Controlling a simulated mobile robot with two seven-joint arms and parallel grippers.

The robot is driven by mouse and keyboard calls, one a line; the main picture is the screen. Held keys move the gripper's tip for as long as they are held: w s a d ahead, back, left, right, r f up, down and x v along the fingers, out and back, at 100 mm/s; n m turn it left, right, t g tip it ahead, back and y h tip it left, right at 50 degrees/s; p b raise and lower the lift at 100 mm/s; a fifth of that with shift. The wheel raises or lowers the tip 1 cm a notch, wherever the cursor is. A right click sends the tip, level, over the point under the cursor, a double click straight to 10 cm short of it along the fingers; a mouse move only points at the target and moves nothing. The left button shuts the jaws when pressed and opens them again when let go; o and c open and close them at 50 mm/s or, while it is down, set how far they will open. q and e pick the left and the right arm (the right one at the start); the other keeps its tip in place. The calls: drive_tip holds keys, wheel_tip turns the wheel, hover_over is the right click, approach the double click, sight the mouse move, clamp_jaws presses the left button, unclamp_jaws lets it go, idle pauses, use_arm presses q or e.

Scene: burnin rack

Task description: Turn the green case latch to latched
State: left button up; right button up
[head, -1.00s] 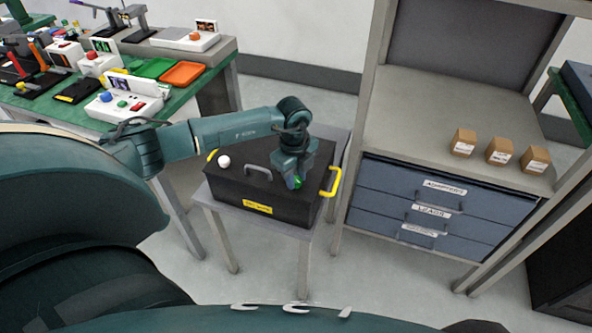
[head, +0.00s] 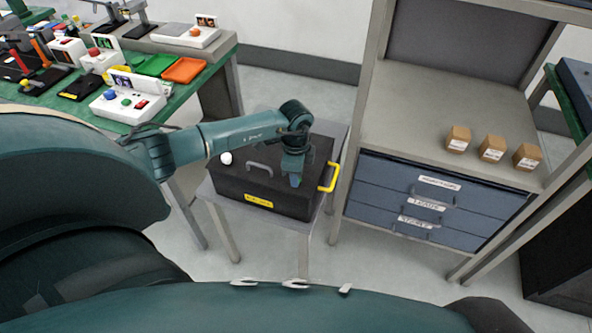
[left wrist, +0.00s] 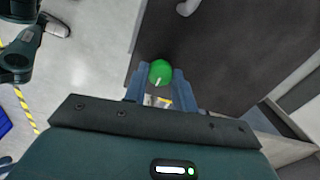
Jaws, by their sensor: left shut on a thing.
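The black case (head: 240,183) sits on a small grey table, with a grey top handle, a yellow side handle and a yellow front label. The green latch (left wrist: 160,72) is a round knob with a white pointer mark, seen in the left wrist view on the case's dark top (left wrist: 205,60). My left gripper (head: 295,184) reaches down over the right part of the case. In the left wrist view its two fingers (left wrist: 155,88) are shut on the green latch from both sides. In the head view the gripper hides the latch. My right gripper is not in view.
A white knob (head: 225,158) stands on the case's left side. A shelf unit with blue drawers (head: 420,205) and three small brown boxes (head: 492,148) is close on the right. A green bench (head: 130,105) with several devices and trays (head: 186,70) is at the upper left.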

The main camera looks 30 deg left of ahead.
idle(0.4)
use_arm(q)
drive_tip(key=o, duration=1)
wheel_tip(320, 180, up, 13)
drive_tip(key=shift+s+r, duration=0.15)
drive_tip(key=shift+s, duration=0.1)
drive_tip(key=shift+d, duration=0.1)
